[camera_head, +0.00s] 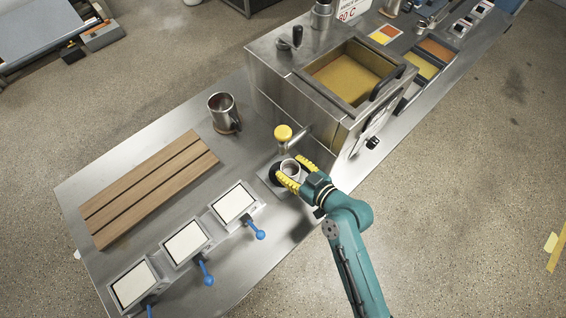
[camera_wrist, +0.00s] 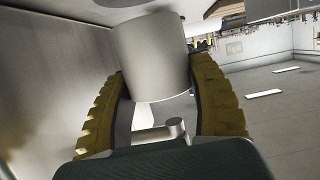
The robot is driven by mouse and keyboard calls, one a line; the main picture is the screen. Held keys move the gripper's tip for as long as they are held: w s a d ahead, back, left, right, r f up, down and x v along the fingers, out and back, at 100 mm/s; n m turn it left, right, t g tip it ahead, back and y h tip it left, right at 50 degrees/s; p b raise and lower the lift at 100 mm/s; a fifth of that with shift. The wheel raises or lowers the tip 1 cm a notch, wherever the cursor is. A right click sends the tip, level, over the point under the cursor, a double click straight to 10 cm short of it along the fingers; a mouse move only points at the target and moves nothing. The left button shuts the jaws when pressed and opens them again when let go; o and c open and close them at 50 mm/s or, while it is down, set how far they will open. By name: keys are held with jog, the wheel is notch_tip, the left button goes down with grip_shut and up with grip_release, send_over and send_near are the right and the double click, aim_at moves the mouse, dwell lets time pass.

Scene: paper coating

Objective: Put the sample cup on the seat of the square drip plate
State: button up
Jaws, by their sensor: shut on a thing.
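The sample cup (camera_head: 290,166) is a small round metal cup, open at the top and upright in the head view. My gripper (camera_head: 289,174) is shut on it, with a yellow ribbed finger on either side. In the wrist view the cup (camera_wrist: 152,58) shows as a plain grey cylinder between the fingers (camera_wrist: 158,82). The square drip plate (camera_head: 264,174) lies on the bench below the tap, partly under the cup and gripper. Its dark round seat is mostly hidden. I cannot tell whether the cup touches the seat or is held just above it.
A tap with a yellow knob (camera_head: 283,132) sticks out from the steel tank (camera_head: 318,110) just behind the cup. A metal mug (camera_head: 224,113) stands behind left. White panels with blue handles (camera_head: 235,203) line the front left, near a slotted wooden board (camera_head: 150,190).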

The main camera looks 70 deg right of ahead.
aim_at(285, 168)
jog(key=shift+w+d, duration=0.35)
jog(key=shift+w, duration=0.2)
jog(key=shift+w+d, duration=0.3)
jog(key=shift+w, duration=0.2)
jog(key=f, duration=0.1)
jog(key=f+b, duration=0.1)
jog(key=f, duration=0.1)
jog(key=shift+w+d+f, duration=0.2)
jog(key=shift+w, duration=0.15)
jog(key=shift+f, duration=0.3)
jog(key=o, duration=1.1)
jog(key=shift+r, duration=0.1)
jog(key=shift+o, duration=0.2)
jog(key=shift+r, duration=0.25)
jog(key=v, duration=1.2)
jog(key=shift+a+f, duration=0.1)
